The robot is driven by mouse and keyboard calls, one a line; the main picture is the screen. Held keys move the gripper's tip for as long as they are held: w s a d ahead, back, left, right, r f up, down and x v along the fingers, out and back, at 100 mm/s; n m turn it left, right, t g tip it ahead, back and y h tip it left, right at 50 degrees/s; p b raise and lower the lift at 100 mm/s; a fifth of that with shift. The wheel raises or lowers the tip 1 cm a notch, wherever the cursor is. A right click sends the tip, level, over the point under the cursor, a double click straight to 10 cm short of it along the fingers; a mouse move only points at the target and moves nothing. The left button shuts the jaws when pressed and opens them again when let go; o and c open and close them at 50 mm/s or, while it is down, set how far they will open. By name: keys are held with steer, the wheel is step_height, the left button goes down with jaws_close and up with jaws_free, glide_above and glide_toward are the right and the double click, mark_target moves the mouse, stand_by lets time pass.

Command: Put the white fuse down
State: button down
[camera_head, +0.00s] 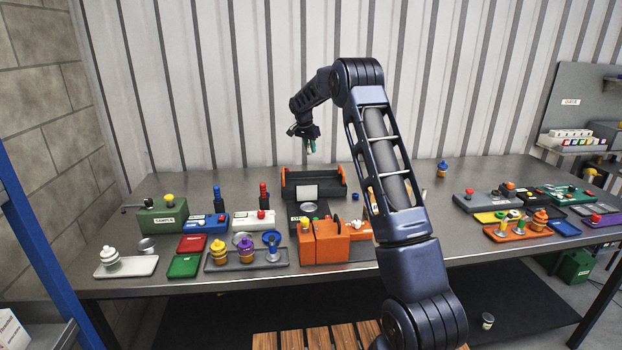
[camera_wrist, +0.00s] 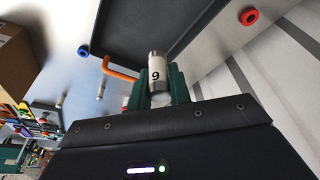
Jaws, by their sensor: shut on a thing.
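The white fuse (camera_wrist: 157,70), a white cylinder with grey metal ends and a black 9, is in my gripper in the wrist view. The green fingers (camera_wrist: 158,88) are shut on it, one on each side. In the head view my gripper (camera_head: 308,144) hangs in the air above the back of the table, over or near the black open tray with orange ends (camera_head: 330,191).
The grey table (camera_head: 390,190) holds an orange box (camera_head: 325,246), a green box (camera_head: 162,218), a blue block (camera_head: 206,223) and a grey tray with knobs (camera_head: 218,265). More coloured trays stand at right. A corrugated wall (camera_head: 230,90) stands behind. Bare tabletop shows at back left.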

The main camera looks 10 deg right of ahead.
step_height(320, 180, down, 17)
steer(key=shift+r, duration=0.15)
stand_by(0.5)
steer(key=c, duration=1.3)
jaws_free()
